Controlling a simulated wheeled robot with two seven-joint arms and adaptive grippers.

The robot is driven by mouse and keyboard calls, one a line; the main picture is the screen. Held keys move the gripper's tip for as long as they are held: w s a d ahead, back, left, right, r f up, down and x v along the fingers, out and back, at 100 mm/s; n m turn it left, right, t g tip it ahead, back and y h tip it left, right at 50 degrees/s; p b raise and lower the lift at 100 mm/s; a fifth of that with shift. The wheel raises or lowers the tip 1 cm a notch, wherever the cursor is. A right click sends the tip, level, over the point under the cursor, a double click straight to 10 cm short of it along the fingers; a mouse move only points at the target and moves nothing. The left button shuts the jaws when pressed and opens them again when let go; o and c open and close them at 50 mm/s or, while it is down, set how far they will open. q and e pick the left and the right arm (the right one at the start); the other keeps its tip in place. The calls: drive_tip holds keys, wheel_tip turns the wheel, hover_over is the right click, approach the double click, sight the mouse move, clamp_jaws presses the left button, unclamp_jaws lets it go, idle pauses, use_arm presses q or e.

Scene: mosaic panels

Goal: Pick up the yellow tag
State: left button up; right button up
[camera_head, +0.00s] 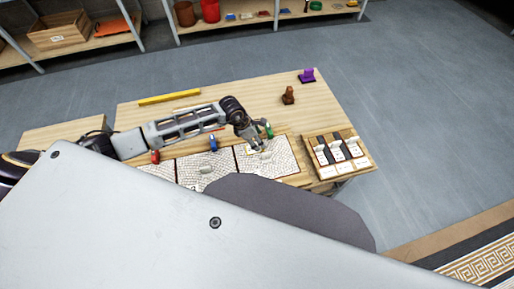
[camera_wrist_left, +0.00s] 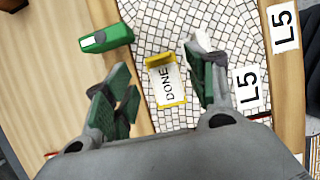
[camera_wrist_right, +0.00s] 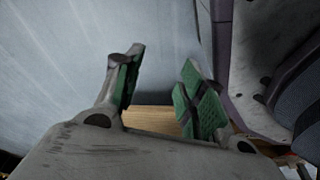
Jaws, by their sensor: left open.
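The yellow tag (camera_wrist_left: 165,80) lies on the white mosaic panel (camera_wrist_left: 160,28); it has yellow edges and a white face reading DONE. My left gripper (camera_wrist_left: 158,88) is open, with one finger on each side of the tag and gaps to both. In the head view the left gripper (camera_head: 258,143) is low over the right-hand panel (camera_head: 284,163), and the tag is hard to make out beside its fingers. My right gripper (camera_wrist_right: 162,90) is open and empty, away from the panels; the head view does not show it.
A green object (camera_wrist_left: 106,39) lies just beside the left gripper's finger. White L5 labels (camera_wrist_left: 247,88) are at the other side. A wooden tray (camera_head: 340,154) stands right of the panels. A brown stamp (camera_head: 288,95) and a purple one (camera_head: 307,76) stand at the back, with bare tabletop around them.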

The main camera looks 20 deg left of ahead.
use_arm(q)
drive_tip(key=shift+w+d+f, duration=0.15)
drive_tip(key=shift+d+f, duration=0.1)
drive_tip(key=shift+f, duration=0.15)
drive_tip(key=x, duration=0.3)
drive_tip(key=shift+w+d+f+b, duration=0.1)
drive_tip(key=shift+w+b, duration=0.1)
drive_tip(key=shift+b, duration=0.15)
drive_tip(key=shift+d+f, duration=0.15)
drive_tip(key=shift+f, duration=0.2)
drive_tip(key=shift+w, duration=0.1)
drive_tip(key=c, duration=0.8)
drive_tip(key=shift+r, duration=0.25)
drive_tip(key=shift+r+p, duration=0.55)
drive_tip(key=shift+r, duration=4.2)
use_arm(e)
drive_tip(key=shift+s+d+f, duration=0.15)
drive_tip(key=shift+d+f, duration=0.05)
drive_tip(key=shift+d, duration=0.1)
